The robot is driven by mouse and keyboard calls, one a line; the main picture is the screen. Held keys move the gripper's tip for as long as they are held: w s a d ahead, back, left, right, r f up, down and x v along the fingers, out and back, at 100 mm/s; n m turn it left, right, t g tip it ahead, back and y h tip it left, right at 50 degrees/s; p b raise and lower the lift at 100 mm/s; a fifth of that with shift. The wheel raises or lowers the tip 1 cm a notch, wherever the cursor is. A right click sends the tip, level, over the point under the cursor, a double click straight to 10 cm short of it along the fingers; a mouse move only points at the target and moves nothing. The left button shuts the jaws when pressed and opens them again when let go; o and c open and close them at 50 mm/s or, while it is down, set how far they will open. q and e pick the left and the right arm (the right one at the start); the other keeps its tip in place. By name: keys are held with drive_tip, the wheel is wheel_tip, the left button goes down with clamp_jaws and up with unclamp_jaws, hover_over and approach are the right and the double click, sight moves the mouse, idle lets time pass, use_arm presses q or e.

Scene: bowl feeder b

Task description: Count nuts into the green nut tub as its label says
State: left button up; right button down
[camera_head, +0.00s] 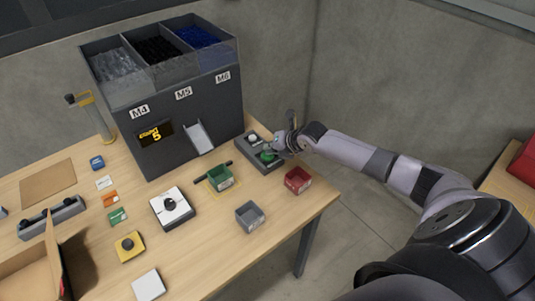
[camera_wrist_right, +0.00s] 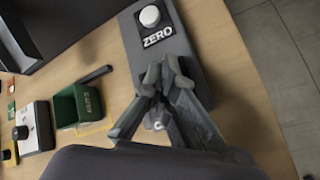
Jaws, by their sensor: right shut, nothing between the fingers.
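The green nut tub (camera_head: 221,177) stands upright inside a yellow outline below the feeder chute (camera_head: 199,137). It also shows in the right wrist view (camera_wrist_right: 78,106); its label is too small to read. The feeder (camera_head: 188,110) has bins marked M4, M5 and M6, and its display (camera_head: 156,135) shows a yellow 5. A dark grey button box (camera_head: 247,150) carries a white button (camera_wrist_right: 150,16) marked ZERO and a green button (camera_head: 267,155). My right gripper (camera_wrist_right: 166,80) is shut and empty over this box, at the green button; contact cannot be told. My left gripper is out of view.
A red tub (camera_head: 298,180) stands near the table's right edge, a grey tub (camera_head: 250,216) nearer the front. A white box with a black knob (camera_head: 172,207) is left of the green tub. Small cards, a yellow button box (camera_head: 129,246) and a cardboard box (camera_head: 32,277) lie left.

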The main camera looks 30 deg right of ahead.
drive_tip(key=shift+r+p, duration=0.35)
drive_tip(key=shift+r, duration=0.25)
drive_tip(key=shift+r, duration=0.1)
wheel_tip(320, 180, up, 5)
drive_tip(key=p, duration=0.4)
idle(1.7)
